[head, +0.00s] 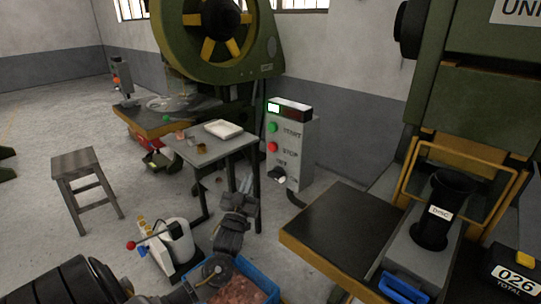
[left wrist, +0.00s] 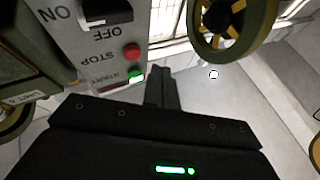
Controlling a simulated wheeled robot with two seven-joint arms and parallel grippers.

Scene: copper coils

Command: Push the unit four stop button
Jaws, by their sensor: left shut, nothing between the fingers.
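A grey control box (head: 290,150) stands beyond the small table, with a green START button (head: 272,127), a red STOP button (head: 272,147) and a black ON/OFF switch (head: 278,174) below. My left gripper (head: 246,183) is shut and empty, below and left of the box's buttons, apart from them in the picture. In the left wrist view the box appears upside down, with the red STOP button (left wrist: 131,52) up and left of my shut fingertips (left wrist: 160,72) and the green START button (left wrist: 136,76) close beside them. No unit number is readable on the box. My right gripper is not in view.
A small table (head: 210,150) with a white tray stands behind my left gripper. A blue crate (head: 262,275) of copper pieces lies below it. A green press with a black DISC container (head: 445,205) stands at right.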

